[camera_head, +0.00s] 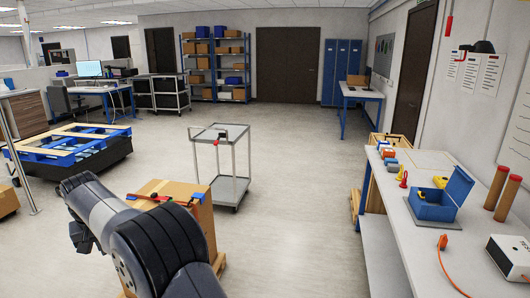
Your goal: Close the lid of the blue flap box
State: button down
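The blue flap box (430,211) stands on the white workbench at the right. Its blue lid (459,187) is open and stands up, tilted, along the box's right side. Something yellow (440,182) shows at the back of the box; I cannot tell whether it lies inside or behind. My dark arm fills the lower left of the view, well away from the box. My gripper does not show.
The white workbench (393,208) holds two brown cylinders (497,187), an orange tool with a cord (442,242), a white device (510,256) and several small coloured items. A cardboard box (172,190) and a grey cart (232,190) stand left. The floor between is free.

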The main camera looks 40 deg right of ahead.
aim_at(459, 184)
jog(key=i+l+z, duration=0.2)
jog(key=i+z, duration=1.05)
jog(key=i+j+z, duration=0.2)
jog(key=z, duration=0.2)
jog(key=i+z, duration=0.3)
jog(key=z, duration=0.15)
jog(key=i+z, duration=0.45)
jog(key=i+j+z, duration=0.2)
jog(key=z, duration=0.3)
jog(key=i+j+z, duration=0.25)
jog(key=z, duration=0.2)
jog(key=i+j+z, duration=0.2)
jog(key=z, duration=0.2)
jog(key=i+j+z, duration=0.5)
jog(key=j+z, duration=0.25)
